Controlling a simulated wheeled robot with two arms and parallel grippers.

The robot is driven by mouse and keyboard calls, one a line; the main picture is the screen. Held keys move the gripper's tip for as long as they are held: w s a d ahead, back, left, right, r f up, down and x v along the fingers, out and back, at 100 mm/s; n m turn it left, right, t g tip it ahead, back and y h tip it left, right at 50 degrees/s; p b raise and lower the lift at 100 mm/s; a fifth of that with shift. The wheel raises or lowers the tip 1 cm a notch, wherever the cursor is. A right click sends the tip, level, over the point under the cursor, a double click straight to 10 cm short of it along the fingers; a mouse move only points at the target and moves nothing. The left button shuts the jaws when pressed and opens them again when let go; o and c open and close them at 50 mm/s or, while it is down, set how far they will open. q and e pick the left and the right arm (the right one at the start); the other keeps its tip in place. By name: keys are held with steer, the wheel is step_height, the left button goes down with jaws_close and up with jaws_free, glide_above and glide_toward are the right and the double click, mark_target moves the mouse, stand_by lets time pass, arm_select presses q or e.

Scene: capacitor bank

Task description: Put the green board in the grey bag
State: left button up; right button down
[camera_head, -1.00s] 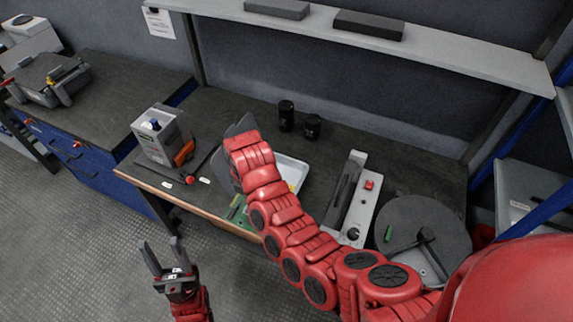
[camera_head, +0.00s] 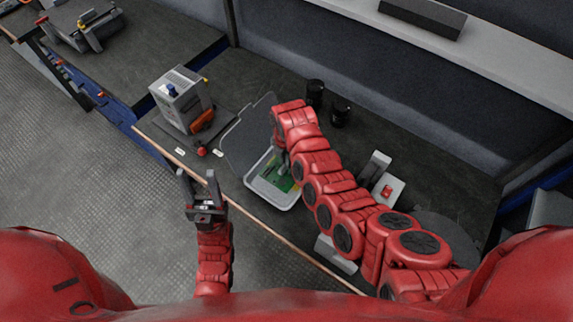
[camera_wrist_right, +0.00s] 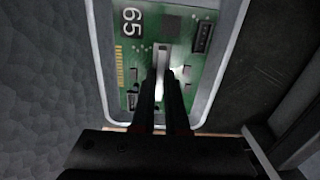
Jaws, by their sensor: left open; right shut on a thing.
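The green board (camera_head: 272,180), marked 65 in the right wrist view (camera_wrist_right: 127,68), sits within the rim of a light grey open tray (camera_head: 285,205). I cannot tell whether it rests on the bottom or is held slightly above it. My right gripper (camera_wrist_right: 165,78) is shut on a pale upright part at the board's middle. In the head view its arm comes across from the right and partly hides board and tray. My left gripper (camera_head: 198,178) is open and empty, in front of the table edge, left of the tray. I cannot make out a grey bag for certain.
A dark grey lid-like panel (camera_head: 246,138) stands at the tray's left. A grey box device (camera_head: 182,98) with an orange part (camera_head: 202,121) is further left. Two black cylinders (camera_head: 315,92) stand behind the tray. A fixture with a red button (camera_head: 388,190) is at right.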

steer(key=shift+d+f, duration=0.1)
steer(key=shift+f, duration=1.85)
steer(key=shift+f, duration=0.15)
steer(key=c, duration=0.9)
jaws_free()
